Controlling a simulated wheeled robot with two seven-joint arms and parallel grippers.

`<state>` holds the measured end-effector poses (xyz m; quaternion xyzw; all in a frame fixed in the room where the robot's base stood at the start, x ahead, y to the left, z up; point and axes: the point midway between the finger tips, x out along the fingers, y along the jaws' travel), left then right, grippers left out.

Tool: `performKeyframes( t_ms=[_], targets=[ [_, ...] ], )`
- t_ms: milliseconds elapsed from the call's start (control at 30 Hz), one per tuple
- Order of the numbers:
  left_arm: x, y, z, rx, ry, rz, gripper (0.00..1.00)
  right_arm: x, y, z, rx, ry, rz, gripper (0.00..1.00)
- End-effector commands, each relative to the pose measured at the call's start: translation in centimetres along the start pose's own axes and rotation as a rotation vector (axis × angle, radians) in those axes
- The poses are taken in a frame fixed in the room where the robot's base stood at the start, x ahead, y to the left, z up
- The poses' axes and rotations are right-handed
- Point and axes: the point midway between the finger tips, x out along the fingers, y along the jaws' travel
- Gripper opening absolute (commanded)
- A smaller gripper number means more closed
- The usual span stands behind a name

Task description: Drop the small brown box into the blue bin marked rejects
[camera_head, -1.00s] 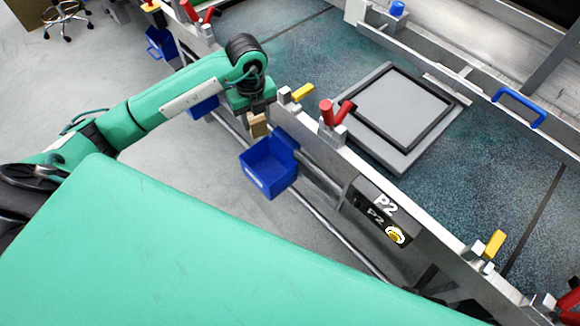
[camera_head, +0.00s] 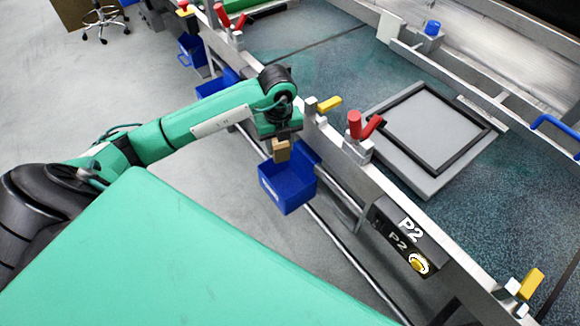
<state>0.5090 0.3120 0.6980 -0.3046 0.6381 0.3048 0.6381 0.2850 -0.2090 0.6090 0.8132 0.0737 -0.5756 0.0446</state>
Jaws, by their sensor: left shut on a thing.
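The small brown box (camera_head: 281,150) is in my left gripper (camera_head: 281,139), which is shut on it and points down. Box and gripper are over the back part of a blue bin (camera_head: 287,190) that hangs on the side of the metal rail. The box appears to be above the bin's rim; its exact height is hard to tell. A pale label shows on the bin's front, too small to read. My right gripper is not in view.
More blue bins (camera_head: 217,84) hang further back along the rail (camera_head: 335,143). Red clamps (camera_head: 355,125) and yellow levers (camera_head: 329,104) stand on the rail. A grey frame (camera_head: 425,126) lies on the table beyond. A P2 button box (camera_head: 405,236) is to the right.

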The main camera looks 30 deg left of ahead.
Motion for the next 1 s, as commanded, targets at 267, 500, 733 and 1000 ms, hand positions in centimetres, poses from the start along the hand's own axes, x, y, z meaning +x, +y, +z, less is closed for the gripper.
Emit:
performKeyframes(
  t_ms=[267,500,733,1000],
  targets=[
    [0.2,0.0,0.0,0.000,0.000,0.000,0.18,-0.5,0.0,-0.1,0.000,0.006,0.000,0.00],
    [0.2,0.0,0.0,0.000,0.000,0.000,0.66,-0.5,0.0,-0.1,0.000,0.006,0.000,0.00],
    [0.2,0.0,0.0,0.000,0.000,0.000,0.66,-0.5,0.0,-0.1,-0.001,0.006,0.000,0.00],
    [-2.2,-0.1,0.1,0.002,-0.003,-0.003,0.66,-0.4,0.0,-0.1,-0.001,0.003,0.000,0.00]
  ],
)
